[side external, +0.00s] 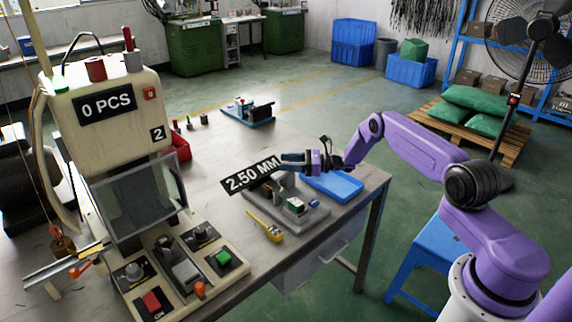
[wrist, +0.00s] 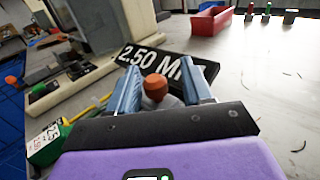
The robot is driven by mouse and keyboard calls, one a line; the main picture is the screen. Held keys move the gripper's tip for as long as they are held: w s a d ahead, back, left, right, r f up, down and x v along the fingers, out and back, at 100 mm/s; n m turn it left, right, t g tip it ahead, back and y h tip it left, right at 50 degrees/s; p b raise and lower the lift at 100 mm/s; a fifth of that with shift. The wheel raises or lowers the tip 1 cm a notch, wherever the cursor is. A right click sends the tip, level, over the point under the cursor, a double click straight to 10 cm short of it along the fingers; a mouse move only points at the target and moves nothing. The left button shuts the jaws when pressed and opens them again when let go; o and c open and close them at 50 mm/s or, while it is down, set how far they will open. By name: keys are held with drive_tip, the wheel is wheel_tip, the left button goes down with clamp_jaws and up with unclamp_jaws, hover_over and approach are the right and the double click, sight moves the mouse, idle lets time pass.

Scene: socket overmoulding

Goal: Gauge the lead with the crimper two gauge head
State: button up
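My gripper (side external: 287,161) is above the grey gauge fixture (side external: 310,217) near the table's right end. In the wrist view its two blue fingers (wrist: 162,72) stand apart, with an orange-brown rounded knob (wrist: 155,86) on a grey body showing between them. I see no clear grip on it. A black "2.50 MM" sign (side external: 252,174) stands at the fixture and shows behind the fingers in the wrist view (wrist: 140,56). A small green-and-white block (side external: 295,206) sits on the fixture; it also shows in the wrist view (wrist: 46,146). I cannot make out a lead.
The cream crimping machine (side external: 110,142) marked "2" and "0 PCS" stands at the left. A yellow tool (side external: 265,228) lies before the fixture. A blue tray (side external: 333,186) is beside it. A red bin (side external: 180,144) and blue-based device (side external: 248,112) stand farther back. Mid-table is clear.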

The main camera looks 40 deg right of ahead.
drive_tip(key=shift+a, duration=0.15)
drive_tip(key=shift+s, duration=0.1)
drive_tip(key=v, duration=1.7)
drive_tip(key=shift+d, duration=0.25)
drive_tip(key=shift+r, duration=0.1)
